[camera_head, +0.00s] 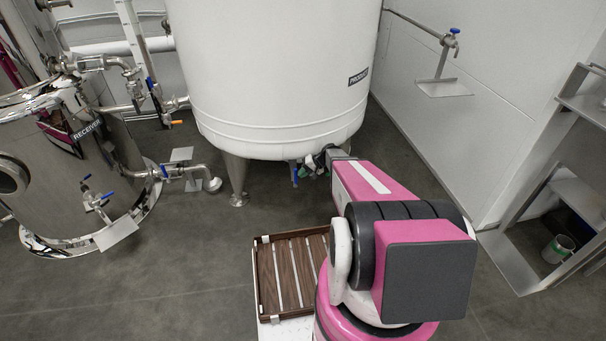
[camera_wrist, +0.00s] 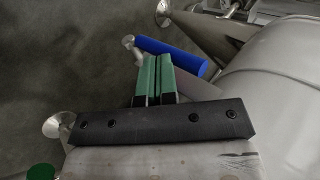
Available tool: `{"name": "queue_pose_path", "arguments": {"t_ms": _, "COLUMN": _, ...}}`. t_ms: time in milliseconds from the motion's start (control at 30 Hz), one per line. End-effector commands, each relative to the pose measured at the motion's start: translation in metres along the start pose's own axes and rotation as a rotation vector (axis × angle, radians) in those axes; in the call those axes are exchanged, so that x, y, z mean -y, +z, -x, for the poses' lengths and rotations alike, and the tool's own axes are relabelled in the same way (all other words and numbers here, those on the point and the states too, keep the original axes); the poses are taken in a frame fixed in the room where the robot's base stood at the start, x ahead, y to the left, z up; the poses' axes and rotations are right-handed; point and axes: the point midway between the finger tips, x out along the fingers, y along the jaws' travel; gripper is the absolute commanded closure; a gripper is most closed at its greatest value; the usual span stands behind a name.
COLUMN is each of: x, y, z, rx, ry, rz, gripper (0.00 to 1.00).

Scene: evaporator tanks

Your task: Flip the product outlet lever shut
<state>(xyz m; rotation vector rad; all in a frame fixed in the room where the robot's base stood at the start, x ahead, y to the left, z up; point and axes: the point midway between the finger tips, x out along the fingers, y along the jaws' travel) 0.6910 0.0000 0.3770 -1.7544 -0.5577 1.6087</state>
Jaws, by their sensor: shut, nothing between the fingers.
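The white tank (camera_head: 275,75) with a "PRODUCT" label stands at the centre of the head view. A blue lever (camera_head: 294,173) hangs under its bottom edge, just left of my gripper (camera_head: 317,163), which is small and partly hidden by my arm there. In the wrist view the blue lever handle (camera_wrist: 180,58) slants across, beyond the green fingertips of my gripper (camera_wrist: 160,62). The fingers are together with nothing between them. The tips appear very close to the handle; I cannot tell whether they touch it. The valve body is mostly hidden.
A tank leg (camera_head: 237,180) stands left of the lever; metal legs or pipes (camera_wrist: 200,30) also lie beyond it in the wrist view. A shiny receiver tank (camera_head: 75,165) stands left. A metal frame (camera_head: 545,215) is at right. Floor (camera_head: 180,265) at front left is clear.

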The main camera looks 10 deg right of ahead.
Motion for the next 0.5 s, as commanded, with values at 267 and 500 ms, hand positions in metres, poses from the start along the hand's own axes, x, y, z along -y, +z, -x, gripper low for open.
{"name": "queue_pose_path", "arguments": {"t_ms": 267, "x": 0.013, "y": 0.004, "z": -0.006, "rx": -0.014, "ry": 0.112, "rz": 0.02, "gripper": 1.0}}
{"name": "queue_pose_path", "arguments": {"t_ms": 500, "x": 0.029, "y": 0.009, "z": -0.021, "rx": -0.04, "ry": 0.31, "rz": 0.051, "gripper": 1.0}}
